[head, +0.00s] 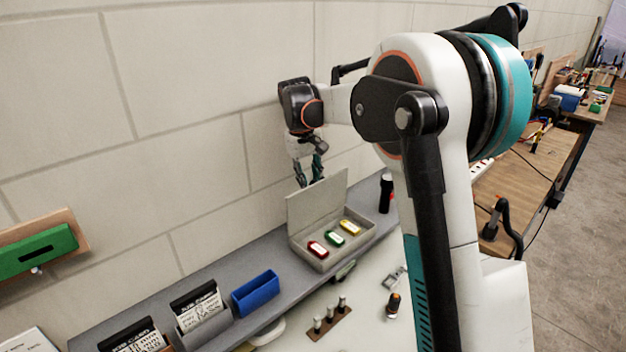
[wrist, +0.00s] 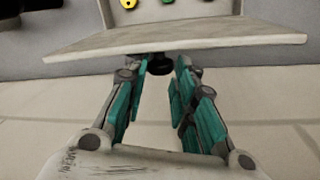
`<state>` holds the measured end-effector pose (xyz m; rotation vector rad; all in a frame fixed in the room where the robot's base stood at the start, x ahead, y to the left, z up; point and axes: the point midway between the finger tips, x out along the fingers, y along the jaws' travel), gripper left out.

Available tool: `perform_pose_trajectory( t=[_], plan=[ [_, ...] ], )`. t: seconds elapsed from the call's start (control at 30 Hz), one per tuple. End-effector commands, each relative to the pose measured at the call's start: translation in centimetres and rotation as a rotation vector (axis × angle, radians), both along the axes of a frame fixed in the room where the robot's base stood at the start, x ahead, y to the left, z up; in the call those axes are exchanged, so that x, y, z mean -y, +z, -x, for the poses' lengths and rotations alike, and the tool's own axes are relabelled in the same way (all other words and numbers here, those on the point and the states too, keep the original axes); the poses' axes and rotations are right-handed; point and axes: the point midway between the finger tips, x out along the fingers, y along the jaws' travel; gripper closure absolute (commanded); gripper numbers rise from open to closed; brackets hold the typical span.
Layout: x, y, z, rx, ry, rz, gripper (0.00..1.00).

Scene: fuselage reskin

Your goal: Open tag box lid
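The tag box (head: 322,262) is a beige-grey tray on the grey shelf against the wall. Its lid (head: 318,203) stands raised, roughly upright, along the wall side. Red, green and yellow tags lie inside the box. My gripper (head: 308,181) is at the wall side of the lid, close to its top edge; the lid hides part of the fingertips. In the wrist view the lid (wrist: 175,38) is a wide panel just beyond the fingertips. The teal fingers of my gripper (wrist: 160,68) are apart with nothing held between them. I cannot tell whether they touch the lid.
A blue bin (head: 256,292) and a card holder (head: 203,315) stand left of the box on the shelf. A black bottle with a red part (head: 386,193) stands to its right. Below are a small peg block (head: 330,321) and an orange-black item (head: 393,305).

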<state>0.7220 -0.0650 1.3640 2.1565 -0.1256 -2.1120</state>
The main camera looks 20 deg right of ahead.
Motion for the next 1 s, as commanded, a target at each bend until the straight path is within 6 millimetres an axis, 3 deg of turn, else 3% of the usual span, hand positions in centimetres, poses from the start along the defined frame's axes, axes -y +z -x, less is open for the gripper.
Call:
perform_pose_trajectory(
  t=[0.6, 0.77, 1.0],
  plan=[
    [-0.1, 0.5, 0.1, -0.001, 0.001, 0.001, 0.59],
    [-0.4, 2.6, 0.1, -0.001, 0.001, 0.001, 0.59],
    [-1.2, 7.5, 0.2, -0.001, 0.003, 0.000, 0.59]
  ],
)
